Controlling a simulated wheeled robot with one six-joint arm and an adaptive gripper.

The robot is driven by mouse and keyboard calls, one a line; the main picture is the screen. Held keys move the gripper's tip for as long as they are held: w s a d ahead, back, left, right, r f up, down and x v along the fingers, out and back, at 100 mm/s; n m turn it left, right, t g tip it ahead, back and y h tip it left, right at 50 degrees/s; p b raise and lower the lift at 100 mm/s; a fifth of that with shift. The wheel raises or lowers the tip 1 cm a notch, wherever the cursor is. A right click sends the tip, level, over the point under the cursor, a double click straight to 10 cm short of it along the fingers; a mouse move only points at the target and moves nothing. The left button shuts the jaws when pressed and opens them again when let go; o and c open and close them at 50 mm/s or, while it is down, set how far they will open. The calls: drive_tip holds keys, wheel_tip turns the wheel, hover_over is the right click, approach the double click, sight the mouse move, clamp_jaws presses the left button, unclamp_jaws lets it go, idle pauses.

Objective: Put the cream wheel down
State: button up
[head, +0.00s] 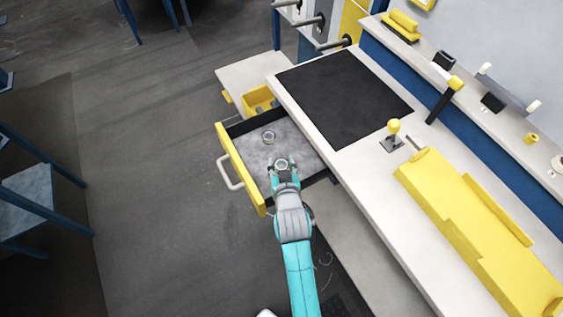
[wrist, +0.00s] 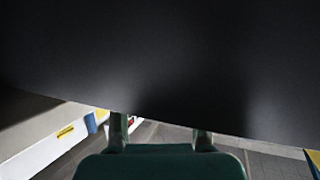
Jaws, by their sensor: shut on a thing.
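My gripper (head: 283,161) is over the open drawer (head: 232,166), near its front right part. It is shut on a small round pale thing, which I take to be the cream wheel (head: 283,164); the fingers partly hide it. I cannot tell whether it touches the drawer floor. In the wrist view, both fingers of my gripper (wrist: 162,135) reach up to a large dark shape with a curved edge (wrist: 160,60). What it is cannot be told.
A small grey ring (head: 269,136) lies in the drawer, beyond my gripper. A yellow bin (head: 258,101) stands behind the drawer. The worktop with a black mat (head: 345,98) is at the right. A yellow fixture (head: 470,225) and knobbed lever (head: 393,128) stand on it.

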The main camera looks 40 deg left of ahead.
drive_tip(key=shift+f, duration=0.2)
drive_tip(key=o, duration=1.3)
drive_tip(key=shift+r, duration=0.1)
drive_tip(key=shift+r, duration=0.3)
drive_tip(key=shift+s+d+r, duration=0.15)
drive_tip(key=shift+r, duration=0.15)
drive_tip(key=v, duration=1.1)
drive_tip(key=shift+s+d+r, duration=0.15)
drive_tip(key=shift+s+d, duration=0.05)
